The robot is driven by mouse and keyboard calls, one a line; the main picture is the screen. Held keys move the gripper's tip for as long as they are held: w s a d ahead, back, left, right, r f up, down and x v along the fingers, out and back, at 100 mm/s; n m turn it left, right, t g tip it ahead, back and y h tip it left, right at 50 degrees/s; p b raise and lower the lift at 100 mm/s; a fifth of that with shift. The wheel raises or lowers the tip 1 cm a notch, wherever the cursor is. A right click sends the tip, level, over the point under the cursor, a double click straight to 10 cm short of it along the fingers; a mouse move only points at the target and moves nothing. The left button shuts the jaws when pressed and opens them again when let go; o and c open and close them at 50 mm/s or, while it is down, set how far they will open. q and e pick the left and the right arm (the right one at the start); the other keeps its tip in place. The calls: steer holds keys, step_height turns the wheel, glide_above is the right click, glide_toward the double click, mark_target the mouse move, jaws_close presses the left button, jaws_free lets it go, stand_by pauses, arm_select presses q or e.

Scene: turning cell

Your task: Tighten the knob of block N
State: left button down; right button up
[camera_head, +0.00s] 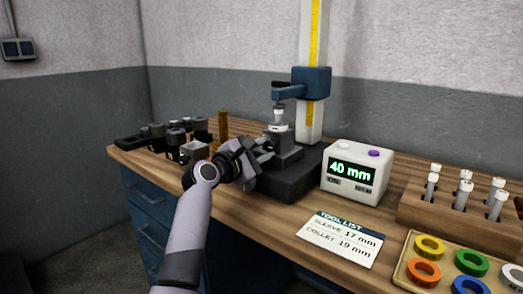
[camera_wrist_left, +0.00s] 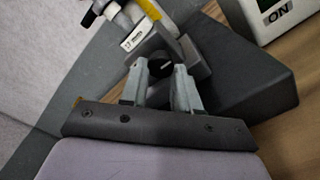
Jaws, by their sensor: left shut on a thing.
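My left gripper (camera_head: 262,150) reaches in to a grey block (camera_head: 286,152) on the dark base of the height gauge (camera_head: 312,80). In the left wrist view its two fingers (camera_wrist_left: 163,75) are shut on a black knob (camera_wrist_left: 162,64) on the side of the block (camera_wrist_left: 195,52). A holder with a white label (camera_wrist_left: 138,35) stands in the block; I read 17 on it, the rest is too small. No letter N is readable on the block. My right gripper is not in view.
Several dark blocks or holders (camera_head: 178,136) stand at the left end of the wooden bench. A display box (camera_head: 355,172) reads 40 mm. A tool list card (camera_head: 340,238) lies in front. A rack of pins (camera_head: 465,207) and a tray of coloured rings (camera_head: 405,272) are at the right.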

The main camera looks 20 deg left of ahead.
arm_select(q)
steer(key=m+p, duration=0.1)
steer(key=m, duration=0.7)
steer(key=shift+p, duration=0.4)
steer(key=m, duration=0.5)
steer(key=shift+r, duration=0.1)
steer(key=shift+r+m, duration=0.1)
steer(key=shift+m, duration=2.3)
steer(key=c, duration=0.8)
jaws_free()
